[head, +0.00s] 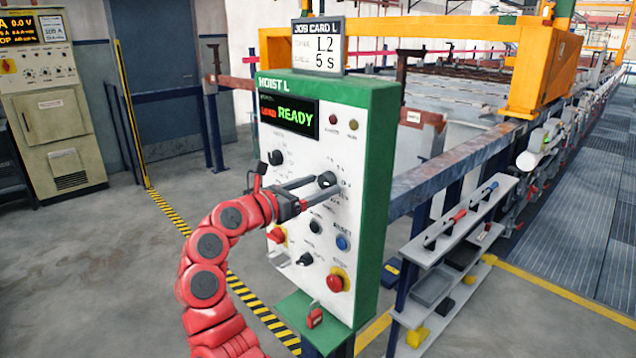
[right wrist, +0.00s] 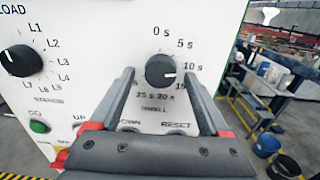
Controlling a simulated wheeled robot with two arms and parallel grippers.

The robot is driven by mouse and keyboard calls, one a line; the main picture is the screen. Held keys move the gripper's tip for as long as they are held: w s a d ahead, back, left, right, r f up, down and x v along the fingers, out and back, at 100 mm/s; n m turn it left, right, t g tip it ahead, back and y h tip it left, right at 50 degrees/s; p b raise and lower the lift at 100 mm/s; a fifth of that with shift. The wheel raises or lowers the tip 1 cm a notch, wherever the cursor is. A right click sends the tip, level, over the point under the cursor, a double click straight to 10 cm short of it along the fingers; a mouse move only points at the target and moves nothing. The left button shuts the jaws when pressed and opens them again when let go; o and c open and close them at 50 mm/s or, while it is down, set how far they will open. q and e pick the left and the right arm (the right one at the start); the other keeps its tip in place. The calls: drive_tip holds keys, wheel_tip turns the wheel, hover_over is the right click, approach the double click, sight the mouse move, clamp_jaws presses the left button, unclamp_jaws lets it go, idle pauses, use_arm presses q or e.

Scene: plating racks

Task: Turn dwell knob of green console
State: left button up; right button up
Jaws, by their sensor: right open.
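The green console (head: 372,190) with a white front panel stands in the middle of the head view. Its screen (head: 288,117) reads LOAD READY. The black dwell knob (head: 327,180) is on the right of the panel; in the right wrist view the knob (right wrist: 160,69) has its white mark pointing right, roughly at the 10 s label. My right gripper (head: 316,189) is open at the panel. In the right wrist view its two fingers (right wrist: 159,74) are on either side of the knob; I cannot tell whether they touch it. My left gripper is out of view.
The station knob (right wrist: 20,61) is left of the dwell knob. Buttons and a red emergency stop (head: 337,280) sit below. A grey tool shelf (head: 455,225) stands right of the console.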

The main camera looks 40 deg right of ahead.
drive_tip(key=shift+d, duration=0.15)
drive_tip(key=shift+c, duration=0.3)
clamp_jaws()
drive_tip(key=shift+r, duration=0.1)
drive_tip(key=n+p, duration=0.2)
drive_tip(key=shift+r+n, duration=0.15)
drive_tip(key=shift+n, duration=0.25)
drive_tip(key=shift+s+n+p, duration=0.1)
drive_tip(key=shift+n+p, duration=1.9)
drive_tip(key=shift+n, duration=0.4)
